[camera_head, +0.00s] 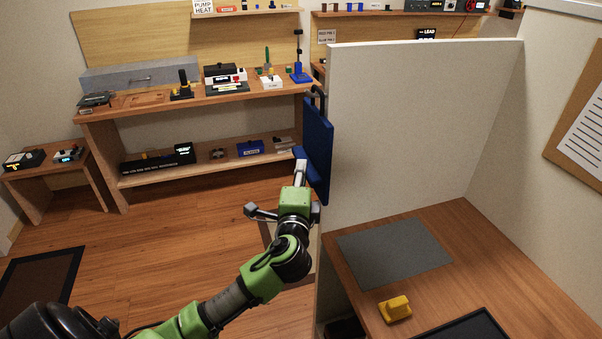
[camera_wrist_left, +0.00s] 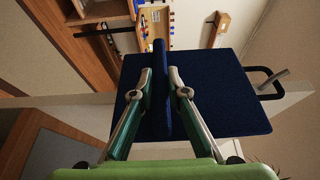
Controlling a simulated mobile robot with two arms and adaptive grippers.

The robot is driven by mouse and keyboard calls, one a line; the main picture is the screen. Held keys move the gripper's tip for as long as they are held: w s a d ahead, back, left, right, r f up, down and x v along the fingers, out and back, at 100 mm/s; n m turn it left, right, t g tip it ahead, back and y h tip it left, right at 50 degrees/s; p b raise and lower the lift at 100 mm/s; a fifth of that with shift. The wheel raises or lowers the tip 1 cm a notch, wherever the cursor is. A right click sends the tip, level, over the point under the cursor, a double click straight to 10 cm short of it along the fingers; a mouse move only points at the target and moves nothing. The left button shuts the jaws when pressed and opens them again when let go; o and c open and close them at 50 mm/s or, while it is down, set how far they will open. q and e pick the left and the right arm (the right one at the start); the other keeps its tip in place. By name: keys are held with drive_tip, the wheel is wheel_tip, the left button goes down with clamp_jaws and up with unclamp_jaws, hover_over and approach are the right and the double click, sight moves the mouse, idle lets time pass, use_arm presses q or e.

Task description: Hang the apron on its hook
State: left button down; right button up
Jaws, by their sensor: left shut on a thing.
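The apron (camera_head: 318,150) is a stiff dark blue panel with a black loop at its top. It hangs upright beside the end edge of the white partition in the head view. My left gripper (camera_head: 300,168) is shut on the apron's raised blue ridge. In the left wrist view the fingers of my left gripper (camera_wrist_left: 160,82) close on that ridge, with the apron panel (camera_wrist_left: 220,108) behind. The black loop (camera_wrist_left: 262,96) shows at the right there, with a grey peg-like hook (camera_wrist_left: 272,82) at it. I cannot tell whether the loop is around the hook. My right gripper is not in view.
The white partition (camera_head: 420,120) stands just right of the apron. A wooden workbench (camera_head: 150,108) with several devices is behind at left. A desk with a grey mat (camera_head: 393,250) and a yellow object (camera_head: 396,309) is at right.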

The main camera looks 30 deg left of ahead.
use_arm(q)
drive_tip(key=shift+r, duration=0.1)
drive_tip(key=c, duration=1.9)
unclamp_jaws()
